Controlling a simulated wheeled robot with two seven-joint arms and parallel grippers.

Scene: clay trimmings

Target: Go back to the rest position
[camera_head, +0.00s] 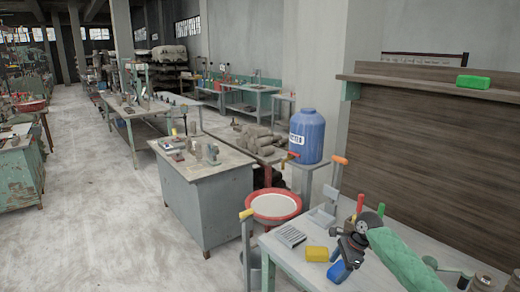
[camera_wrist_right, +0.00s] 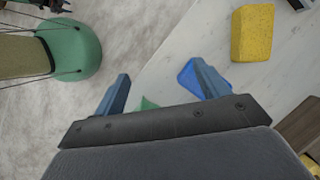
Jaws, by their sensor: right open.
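My right gripper (camera_head: 340,256) hangs over the near worktable in the head view, at the end of my green-covered arm. In the right wrist view its two blue-grey fingers (camera_wrist_right: 162,90) stand wide apart, with nothing held between them. A blue block (camera_head: 339,271) lies on the table close below the gripper; it also shows beside the right finger in the wrist view (camera_wrist_right: 188,75). A yellow block (camera_head: 317,254) lies just left of it and shows at the top right of the wrist view (camera_wrist_right: 252,32). My left gripper is outside the head view.
The worktable (camera_head: 290,267) also holds a grey ridged piece (camera_head: 291,236) and upright tools behind the gripper. A red-rimmed basin (camera_head: 273,206) and a blue barrel (camera_head: 307,136) stand beyond. A green block (camera_head: 473,82) sits on the wall shelf (camera_head: 430,87). Open floor lies left.

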